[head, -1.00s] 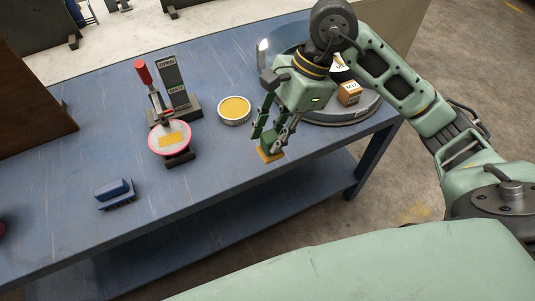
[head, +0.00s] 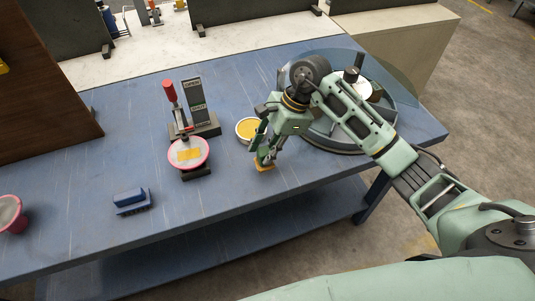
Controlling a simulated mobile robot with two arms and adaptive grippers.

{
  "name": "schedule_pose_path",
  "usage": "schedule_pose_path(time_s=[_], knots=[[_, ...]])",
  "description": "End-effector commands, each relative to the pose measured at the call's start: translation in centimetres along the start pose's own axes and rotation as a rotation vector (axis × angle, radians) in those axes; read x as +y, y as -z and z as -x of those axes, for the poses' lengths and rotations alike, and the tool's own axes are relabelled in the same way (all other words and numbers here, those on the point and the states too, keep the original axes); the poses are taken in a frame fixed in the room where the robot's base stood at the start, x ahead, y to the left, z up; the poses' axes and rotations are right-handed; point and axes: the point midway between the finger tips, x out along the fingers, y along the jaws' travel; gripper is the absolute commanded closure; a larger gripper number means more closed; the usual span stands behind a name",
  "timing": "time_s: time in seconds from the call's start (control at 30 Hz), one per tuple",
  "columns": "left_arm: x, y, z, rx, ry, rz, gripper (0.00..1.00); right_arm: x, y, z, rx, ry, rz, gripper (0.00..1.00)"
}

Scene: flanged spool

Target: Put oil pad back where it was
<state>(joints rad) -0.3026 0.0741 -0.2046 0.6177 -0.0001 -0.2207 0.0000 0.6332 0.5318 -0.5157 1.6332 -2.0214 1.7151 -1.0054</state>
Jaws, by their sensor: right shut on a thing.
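My right gripper (head: 264,155) is shut on the oil pad (head: 264,168), a small block with an orange-tan underside that shows below the fingertips. The fingers hide most of the pad. It is at or just above the blue table top near the front edge; I cannot tell whether it touches. A round tin with yellow contents (head: 246,128) stands just behind and left of the gripper, partly covered by it. My left gripper is not in view.
A toggle clamp with a red handle (head: 170,91) and a pink-rimmed disc (head: 188,153) stand left of the tin. A blue brush (head: 130,198) lies farther left, near a pink cup (head: 10,214). A round turntable (head: 335,145) is behind my right arm. The blue table (head: 85,225) is bare between these.

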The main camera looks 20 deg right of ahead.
Motion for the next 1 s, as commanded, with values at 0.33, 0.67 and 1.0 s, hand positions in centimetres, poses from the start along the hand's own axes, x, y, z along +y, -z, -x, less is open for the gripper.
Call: schedule_pose_path(time_s=[0.33, 0.67, 1.0], knots=[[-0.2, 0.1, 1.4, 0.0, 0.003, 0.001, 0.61, 0.2, 1.3, -3.0, -0.001, -0.001, 0.0, 1.0], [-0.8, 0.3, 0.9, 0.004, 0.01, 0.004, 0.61, 0.2, 1.4, -3.3, 0.0, -0.002, 0.0, 0.73], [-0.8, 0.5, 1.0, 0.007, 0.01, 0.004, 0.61, 0.2, 1.4, -3.3, -0.001, -0.002, 0.0, 0.56]])
